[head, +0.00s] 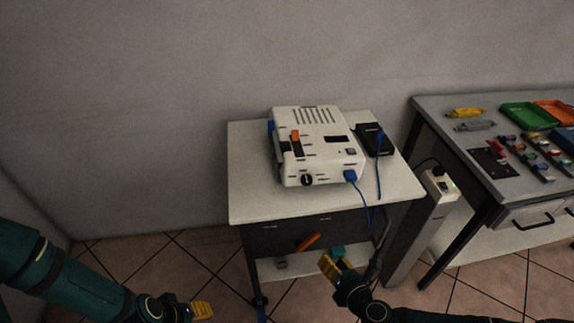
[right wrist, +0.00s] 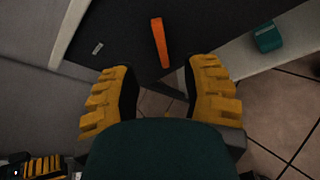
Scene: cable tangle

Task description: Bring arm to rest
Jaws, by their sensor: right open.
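My right gripper (head: 333,266) is in front of the small table, below its top edge, in the head view. In the right wrist view its two yellow-padded fingers (right wrist: 160,75) stand wide apart with nothing between them. My left gripper (head: 201,310) is low at the bottom edge of the head view, left of the table; its yellow pad shows, but the gap between its fingers does not. Both grippers are apart from the table.
The small table (head: 250,206) carries a white device (head: 318,160), a black box (head: 368,135) and a blue cable (head: 363,200). An orange bar (right wrist: 160,42) and teal object (right wrist: 267,38) are near my right gripper. A workbench (head: 440,115) stands right. Tiled floor (head: 195,255) lies open left.

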